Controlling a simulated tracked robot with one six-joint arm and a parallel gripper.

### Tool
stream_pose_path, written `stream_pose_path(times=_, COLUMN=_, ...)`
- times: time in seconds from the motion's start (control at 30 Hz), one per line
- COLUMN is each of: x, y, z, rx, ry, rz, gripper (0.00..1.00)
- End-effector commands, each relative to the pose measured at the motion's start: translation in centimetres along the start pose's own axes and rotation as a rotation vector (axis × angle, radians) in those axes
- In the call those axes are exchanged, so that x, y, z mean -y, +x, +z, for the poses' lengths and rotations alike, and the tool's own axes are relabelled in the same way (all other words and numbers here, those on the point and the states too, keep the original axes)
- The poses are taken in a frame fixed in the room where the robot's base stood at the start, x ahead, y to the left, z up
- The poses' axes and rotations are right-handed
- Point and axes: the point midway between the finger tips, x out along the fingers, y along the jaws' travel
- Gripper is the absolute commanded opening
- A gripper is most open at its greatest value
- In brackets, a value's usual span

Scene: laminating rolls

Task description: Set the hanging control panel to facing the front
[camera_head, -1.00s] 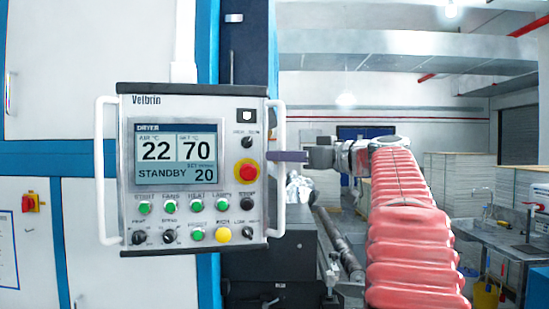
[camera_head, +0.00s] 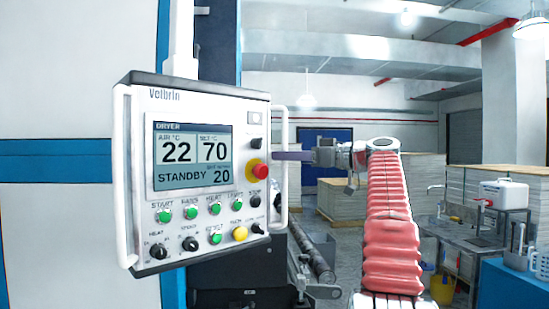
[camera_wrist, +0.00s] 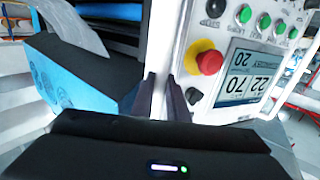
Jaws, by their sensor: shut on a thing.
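The hanging control panel (camera_head: 205,108) is a white box with a dark edge, a lit screen (camera_head: 192,155), coloured buttons and a red stop knob. It hangs from a white post (camera_head: 181,40) in the left half of the head view. Its face shows obliquely, with its left side looking larger and nearer. A white bar handle runs down each side. My gripper (camera_head: 280,156) is shut on the right handle (camera_head: 285,195) from the right. In the wrist view, the fingers (camera_wrist: 161,82) straddle the white handle (camera_wrist: 160,50), beside the red knob (camera_wrist: 209,62).
A blue and white machine cabinet (camera_head: 75,90) stands behind the panel. Pallet stacks (camera_head: 345,200) stand farther back. A sink bench (camera_head: 465,245) with a white canister (camera_head: 503,194) and a yellow bucket (camera_head: 443,288) is at right.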

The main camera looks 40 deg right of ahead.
Motion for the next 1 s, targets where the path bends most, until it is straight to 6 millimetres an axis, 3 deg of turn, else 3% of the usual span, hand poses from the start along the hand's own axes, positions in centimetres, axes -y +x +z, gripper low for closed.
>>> stream_pose_path(times=0.63, x=-0.82, y=-0.7, z=0.15, rx=0.002, ry=0.002, rz=-0.001, gripper=0.0)
stream_pose_path(times=0.67, x=-0.82, y=-0.71, z=0.15, rx=0.002, ry=0.002, rz=0.0, gripper=0.16)
stream_pose_path(times=0.9, x=-0.92, y=-0.91, z=0.09, rx=0.002, ry=0.001, rz=0.004, gripper=0.33)
stream_pose_path(times=1.0, x=-0.95, y=-0.96, z=0.08, rx=0.001, ry=0.001, rz=0.005, gripper=0.33)
